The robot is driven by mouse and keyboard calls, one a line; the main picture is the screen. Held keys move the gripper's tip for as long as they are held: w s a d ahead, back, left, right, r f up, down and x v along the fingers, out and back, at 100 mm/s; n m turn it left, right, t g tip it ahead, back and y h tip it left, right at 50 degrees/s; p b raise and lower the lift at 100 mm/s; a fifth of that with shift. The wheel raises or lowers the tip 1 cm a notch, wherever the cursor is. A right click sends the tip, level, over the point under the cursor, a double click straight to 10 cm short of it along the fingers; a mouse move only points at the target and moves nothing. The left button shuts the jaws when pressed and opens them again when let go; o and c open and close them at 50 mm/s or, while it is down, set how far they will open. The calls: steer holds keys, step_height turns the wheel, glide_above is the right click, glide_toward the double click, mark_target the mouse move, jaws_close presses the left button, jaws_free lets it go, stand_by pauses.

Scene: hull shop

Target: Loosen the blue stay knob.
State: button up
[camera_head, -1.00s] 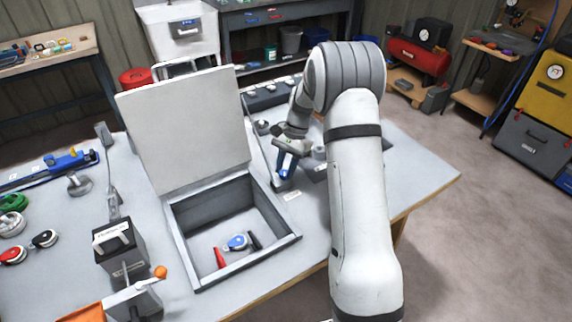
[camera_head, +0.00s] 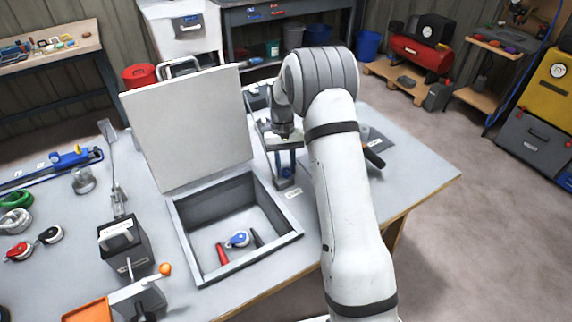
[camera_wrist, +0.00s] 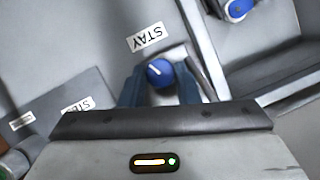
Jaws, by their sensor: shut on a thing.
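The blue stay knob (camera_wrist: 159,72) has a white line on its face and sits next to a "STAY" label (camera_wrist: 147,37) in the wrist view. My gripper (camera_wrist: 160,88) is shut on the knob, with one dark blue finger on each side of it. In the head view my gripper (camera_head: 285,170) points down beside the right wall of the open hatch box (camera_head: 290,238); the knob is hard to make out there. The hatch lid (camera_head: 188,130) stands raised, leaning back a little.
A blue-and-white round item (camera_head: 238,239) and a red item (camera_head: 222,253) lie inside the box. A black-handled item (camera_head: 374,157) is right of my arm. A dark block with a handle (camera_head: 122,245) and an orange-knobbed lever (camera_head: 164,270) stand left of the box.

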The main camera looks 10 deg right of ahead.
steer(key=shift+a+n+h, duration=0.1)
steer(key=shift+n+h, duration=0.2)
steer(key=shift+n, duration=0.3)
steer(key=o, duration=1)
steer(key=shift+c, duration=0.2)
steer(key=v, duration=0.7)
steer(key=shift+r, duration=0.4)
steer(key=shift+w, duration=0.15)
